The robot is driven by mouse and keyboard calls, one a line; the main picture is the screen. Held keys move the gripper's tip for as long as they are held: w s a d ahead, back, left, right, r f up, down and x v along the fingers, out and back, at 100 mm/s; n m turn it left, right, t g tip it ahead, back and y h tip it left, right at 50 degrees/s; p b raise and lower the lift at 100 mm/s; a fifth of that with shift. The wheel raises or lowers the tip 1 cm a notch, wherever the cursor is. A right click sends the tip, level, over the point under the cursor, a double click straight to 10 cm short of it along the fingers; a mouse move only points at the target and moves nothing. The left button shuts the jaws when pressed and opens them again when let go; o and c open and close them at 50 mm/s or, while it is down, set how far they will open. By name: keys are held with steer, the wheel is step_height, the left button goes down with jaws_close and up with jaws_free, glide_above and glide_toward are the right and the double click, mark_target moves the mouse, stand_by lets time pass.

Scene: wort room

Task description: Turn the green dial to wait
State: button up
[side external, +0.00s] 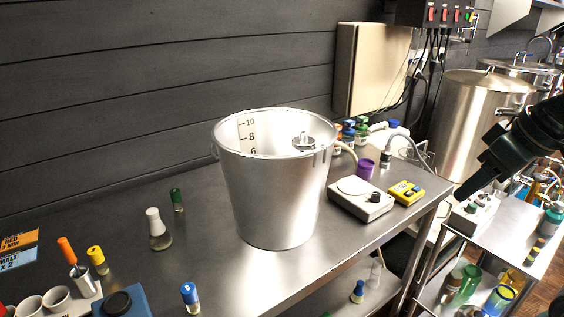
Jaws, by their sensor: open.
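A small pale control box (482,214) stands on the steel cart at the right. A green dial (471,208) is on its near left part, small in this view; its pointer and any label such as wait are too small to read. My gripper (462,194) comes in from the upper right, dark, angled down to the left, with its tip just above and left of the green dial. Its fingers are dark and appear open and empty. I cannot tell whether they touch the dial. Part of the box's back is hidden behind my gripper.
A large metal bucket (272,190) stands on the steel bench. A white scale-like device (360,200) and a yellow meter (405,193) lie near the bench's right edge. A big steel kettle (470,110) stands behind. Bottles (552,220) crowd the cart's right side.

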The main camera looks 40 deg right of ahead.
steer(key=w+d+m+g, duration=0.2)
steer(key=w+d, duration=0.5)
steer(key=d, duration=0.1)
steer(key=m+g, duration=0.3)
steer(key=m, duration=0.3)
glide_above(473, 205)
step_height(473, 205, down, 12)
steer(key=shift+f, duration=0.25)
steer(key=shift+d+f, duration=0.1)
step_height(473, 205, down, 14)
steer(key=shift+r, duration=0.25)
